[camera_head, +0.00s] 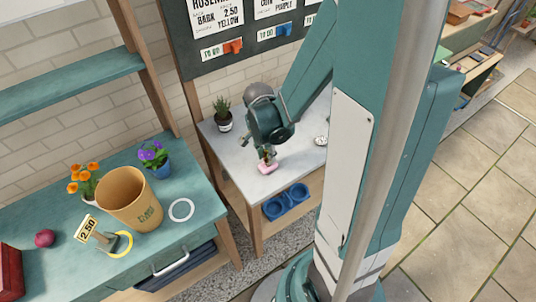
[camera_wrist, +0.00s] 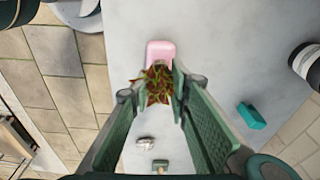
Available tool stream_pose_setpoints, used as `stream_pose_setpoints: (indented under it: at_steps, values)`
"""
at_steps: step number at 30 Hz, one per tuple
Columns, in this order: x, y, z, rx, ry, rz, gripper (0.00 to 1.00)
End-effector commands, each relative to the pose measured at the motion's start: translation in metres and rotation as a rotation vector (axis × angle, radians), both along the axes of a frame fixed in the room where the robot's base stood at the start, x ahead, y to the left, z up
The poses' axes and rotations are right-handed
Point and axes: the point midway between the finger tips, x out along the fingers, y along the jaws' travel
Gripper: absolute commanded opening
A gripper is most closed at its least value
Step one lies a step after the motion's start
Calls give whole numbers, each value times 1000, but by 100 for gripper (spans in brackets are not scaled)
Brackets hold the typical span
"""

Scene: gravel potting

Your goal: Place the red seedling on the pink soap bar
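The red seedling (camera_wrist: 157,84), with red and green leaves, is between the fingertips of my gripper (camera_wrist: 158,92) in the wrist view. My gripper appears shut on it; the leaves hide the exact contact. The pink soap bar (camera_wrist: 160,53) lies flat on the pale tabletop just beyond the leaves. In the head view, my gripper (camera_head: 266,148) points down over the table, with the seedling (camera_head: 268,156) small and dark right above the pink soap bar (camera_head: 267,168). I cannot tell whether the seedling touches the soap.
A potted spiky plant (camera_head: 222,113) stands at the pale table's back left. A round white item (camera_head: 321,141) lies to the right. A teal block (camera_wrist: 251,115) lies right of my fingers in the wrist view. Blue bowls (camera_head: 286,202) sit below the tabletop. A teal bench (camera_head: 200,222) stands at left.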

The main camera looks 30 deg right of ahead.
Motion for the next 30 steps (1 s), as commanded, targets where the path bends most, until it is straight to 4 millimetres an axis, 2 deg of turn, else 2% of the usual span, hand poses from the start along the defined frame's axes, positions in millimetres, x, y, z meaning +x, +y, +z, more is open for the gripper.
stream_pose_setpoints:
  at_steps: [11,30]
  values:
    - [-1,1,12,0,0,0,19]
    - [-2,8,72,0,0,0,19]
